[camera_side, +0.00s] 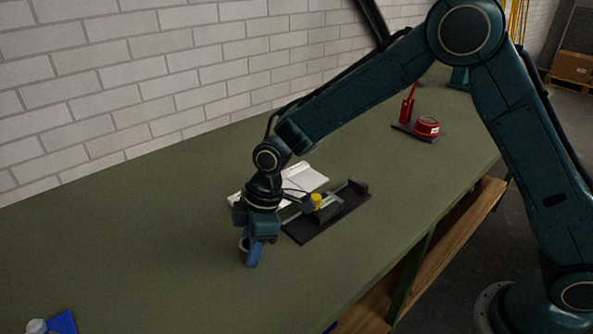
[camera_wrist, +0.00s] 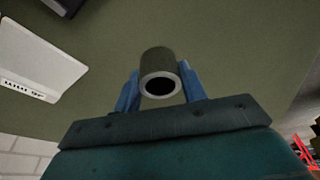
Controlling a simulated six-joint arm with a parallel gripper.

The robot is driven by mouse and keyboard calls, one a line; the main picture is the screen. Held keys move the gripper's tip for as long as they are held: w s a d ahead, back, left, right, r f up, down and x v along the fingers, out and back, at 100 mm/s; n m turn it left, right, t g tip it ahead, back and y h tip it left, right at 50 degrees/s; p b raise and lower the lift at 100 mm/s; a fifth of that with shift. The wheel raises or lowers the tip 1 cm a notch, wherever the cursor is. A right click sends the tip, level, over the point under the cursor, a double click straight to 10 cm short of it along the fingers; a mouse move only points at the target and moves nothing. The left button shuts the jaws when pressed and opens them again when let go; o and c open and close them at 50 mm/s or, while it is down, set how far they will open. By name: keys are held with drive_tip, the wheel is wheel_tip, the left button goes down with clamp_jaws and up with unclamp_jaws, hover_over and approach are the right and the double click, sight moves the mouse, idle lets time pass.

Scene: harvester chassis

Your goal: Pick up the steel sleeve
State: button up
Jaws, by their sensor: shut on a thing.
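The steel sleeve (camera_wrist: 159,62) is a short hollow grey cylinder. In the wrist view its open end faces the camera, between the two blue fingers of my gripper (camera_wrist: 159,88). The fingers are shut on its sides. In the side view my gripper (camera_side: 250,252) points down at the green bench top. The sleeve (camera_side: 242,243) shows there only as a small grey part beside the blue finger, mostly hidden. I cannot tell whether it touches the bench or is just above it.
A black fixture (camera_side: 328,220) with a yellow knob (camera_side: 316,199) stands right of my gripper. A red device (camera_side: 427,126) is farther back. A blue item (camera_side: 62,322) lies front left. The bench (camera_side: 130,240) left of my gripper is clear.

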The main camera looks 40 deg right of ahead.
drive_tip(key=shift+r, duration=0.15)
wheel_tip(320, 180, up, 20)
idle(0.7)
drive_tip(key=shift+d, duration=0.15)
idle(0.3)
